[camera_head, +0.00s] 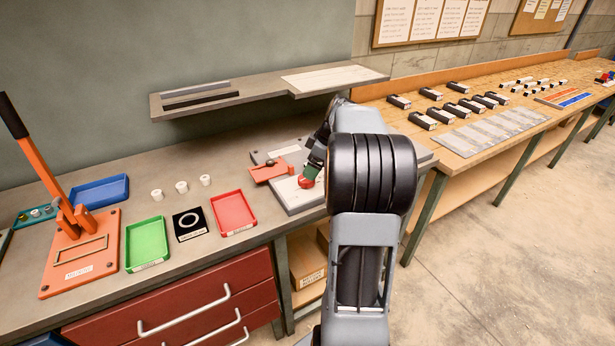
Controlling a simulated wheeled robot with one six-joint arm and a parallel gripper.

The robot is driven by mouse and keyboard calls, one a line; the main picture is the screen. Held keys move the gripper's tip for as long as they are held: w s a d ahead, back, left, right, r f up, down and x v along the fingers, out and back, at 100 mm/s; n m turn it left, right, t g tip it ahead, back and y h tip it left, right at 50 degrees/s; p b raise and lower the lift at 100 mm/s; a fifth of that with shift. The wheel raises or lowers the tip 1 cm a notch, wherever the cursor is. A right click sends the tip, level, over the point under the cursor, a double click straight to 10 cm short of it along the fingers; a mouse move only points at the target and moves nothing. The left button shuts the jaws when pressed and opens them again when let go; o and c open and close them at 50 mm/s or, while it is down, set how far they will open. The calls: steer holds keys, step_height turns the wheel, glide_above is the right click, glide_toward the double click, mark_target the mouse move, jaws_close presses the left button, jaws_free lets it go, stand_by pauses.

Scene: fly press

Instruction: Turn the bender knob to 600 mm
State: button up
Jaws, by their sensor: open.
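The bender appears to be the grey-based device (297,200) on the bench, left of my arm, with an orange block (268,172) on it. A small red part, which looks like the knob (305,183), sits at its front right. My gripper (309,176) is open and points down right at the red part. I cannot tell whether the fingers touch it or stand around it. My arm hides the right side of the device. Any scale or the knob's setting is too small to read.
A red tray (234,230), a black block with a white ring (189,224), a green tray (147,262) and an orange lever press (80,245) stand to the left. A grey shelf (240,98) hangs above the bench. A wooden bench (440,165) stands at the right.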

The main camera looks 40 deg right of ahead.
mark_target(306, 180)
steer(key=shift+x, duration=2.75)
steer(key=shift+c, duration=0.2)
steer(key=c, duration=0.9)
